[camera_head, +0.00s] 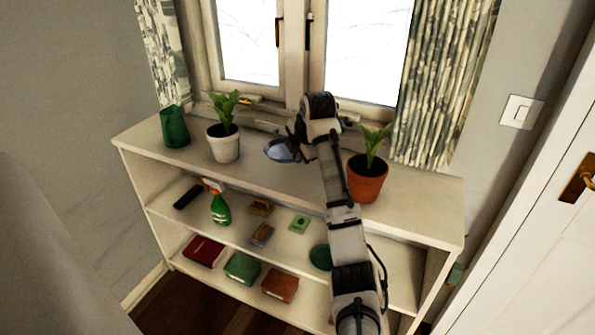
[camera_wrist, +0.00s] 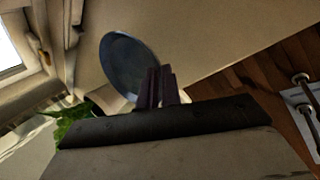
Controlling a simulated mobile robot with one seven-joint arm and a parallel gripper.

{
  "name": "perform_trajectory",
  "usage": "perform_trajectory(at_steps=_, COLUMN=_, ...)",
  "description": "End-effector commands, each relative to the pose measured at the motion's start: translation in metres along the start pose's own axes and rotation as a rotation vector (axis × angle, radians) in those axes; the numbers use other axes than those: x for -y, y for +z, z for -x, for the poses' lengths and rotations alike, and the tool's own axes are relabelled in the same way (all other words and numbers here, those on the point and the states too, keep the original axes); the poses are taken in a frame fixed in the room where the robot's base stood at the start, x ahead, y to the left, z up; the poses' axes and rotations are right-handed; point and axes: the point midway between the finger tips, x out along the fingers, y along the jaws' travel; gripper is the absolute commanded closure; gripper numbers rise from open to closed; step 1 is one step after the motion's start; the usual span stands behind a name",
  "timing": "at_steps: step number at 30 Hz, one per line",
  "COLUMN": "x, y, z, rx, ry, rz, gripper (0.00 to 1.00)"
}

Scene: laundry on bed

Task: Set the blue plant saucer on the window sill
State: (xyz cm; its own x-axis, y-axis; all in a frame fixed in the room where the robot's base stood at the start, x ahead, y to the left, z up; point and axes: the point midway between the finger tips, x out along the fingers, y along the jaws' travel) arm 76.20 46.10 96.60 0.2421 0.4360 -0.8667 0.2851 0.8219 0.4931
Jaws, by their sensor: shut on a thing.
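The blue plant saucer (camera_head: 279,151) is at the rear middle of the white shelf unit's top, in front of the window. My gripper (camera_head: 297,139) is shut on its right edge. In the wrist view the saucer (camera_wrist: 124,62) shows as a round blue-grey dish, with the closed dark fingers (camera_wrist: 162,86) at its rim. I cannot tell whether the saucer touches the surface under it. The window sill (camera_head: 262,112) runs along the foot of the window behind the shelf top, partly hidden by my arm.
A white pot with a plant (camera_head: 224,143) and a green vase (camera_head: 174,127) stand left of the saucer. A terracotta pot with a plant (camera_head: 367,178) stands right, close to my arm. A small yellow item (camera_head: 246,101) lies by the window. Lower shelves hold a spray bottle (camera_head: 219,208) and books.

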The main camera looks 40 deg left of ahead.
Motion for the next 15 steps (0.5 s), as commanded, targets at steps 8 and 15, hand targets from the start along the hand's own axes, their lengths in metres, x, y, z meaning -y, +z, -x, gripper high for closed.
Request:
perform_trajectory(at_steps=8, x=0.015, y=-0.002, z=-0.027, rx=0.001, ry=0.003, rz=0.001, gripper=1.0)
perform_trajectory(at_steps=15, x=0.03, y=-0.005, z=-0.052, rx=-0.001, ry=-0.001, rz=-0.001, gripper=1.0)
